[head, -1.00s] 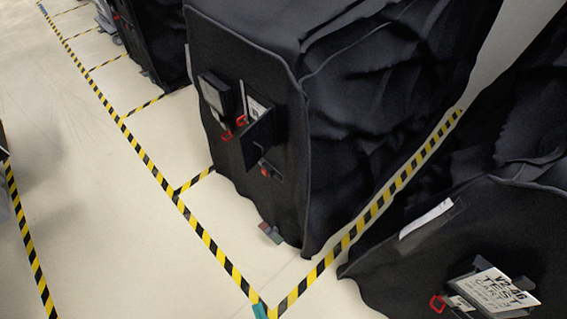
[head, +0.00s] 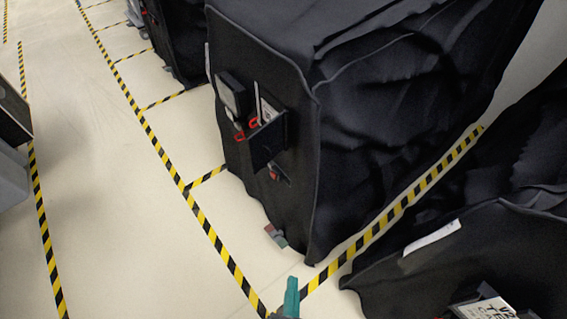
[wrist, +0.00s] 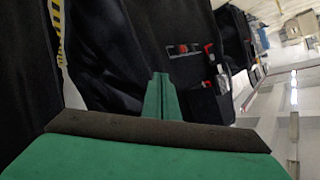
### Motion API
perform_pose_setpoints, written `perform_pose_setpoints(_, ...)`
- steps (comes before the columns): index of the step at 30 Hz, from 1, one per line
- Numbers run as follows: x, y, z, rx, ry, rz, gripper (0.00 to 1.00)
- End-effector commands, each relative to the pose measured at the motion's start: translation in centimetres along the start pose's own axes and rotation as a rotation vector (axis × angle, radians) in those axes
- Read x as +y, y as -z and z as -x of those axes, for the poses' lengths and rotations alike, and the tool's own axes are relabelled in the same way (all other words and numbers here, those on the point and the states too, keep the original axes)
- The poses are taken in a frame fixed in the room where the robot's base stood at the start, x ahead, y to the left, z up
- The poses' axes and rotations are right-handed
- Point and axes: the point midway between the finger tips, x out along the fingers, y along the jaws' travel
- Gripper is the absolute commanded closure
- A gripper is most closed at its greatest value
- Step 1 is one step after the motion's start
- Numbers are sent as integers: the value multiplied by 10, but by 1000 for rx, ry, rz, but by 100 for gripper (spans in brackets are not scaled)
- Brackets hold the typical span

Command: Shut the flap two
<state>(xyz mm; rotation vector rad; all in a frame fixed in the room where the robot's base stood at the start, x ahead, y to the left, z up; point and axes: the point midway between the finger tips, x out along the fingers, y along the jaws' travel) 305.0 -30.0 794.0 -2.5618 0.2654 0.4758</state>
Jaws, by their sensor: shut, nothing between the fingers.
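A cart under a black cover (head: 265,200) stands at the centre of the head view. On its front are a flap with a pale panel (head: 230,97) and a dark flap (head: 267,138) that sticks out, with a white label and red parts beside them. I cannot tell which is flap two. In the wrist view, a dark pocket or flap (wrist: 203,104) and red parts show on the black cover, right of the fingers. My gripper (head: 291,285) is shut and empty at the bottom of the head view, in front of the cart and apart from it. Its green fingers (wrist: 161,98) touch in the wrist view.
Another covered cart (head: 440,265) with a white label card stands at the lower right. More covered carts (head: 180,40) stand at the back. Yellow-black tape (head: 213,237) marks the floor. The aisle floor (head: 100,170) on the left is clear.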

Motion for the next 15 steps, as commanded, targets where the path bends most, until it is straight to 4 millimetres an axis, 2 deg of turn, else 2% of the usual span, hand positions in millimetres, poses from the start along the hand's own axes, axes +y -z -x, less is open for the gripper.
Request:
perform_pose_setpoints(1,1,3,-19,-8,0,-86,100)
perform_pose_setpoints(3,0,4,-42,-36,13,-211,100)
perform_pose_setpoints(8,-11,21,-90,-103,89,-470,100)
perform_pose_setpoints(11,-22,42,-114,-147,166,-606,100)
perform_pose_setpoints(15,-40,84,-137,-215,304,-755,100)
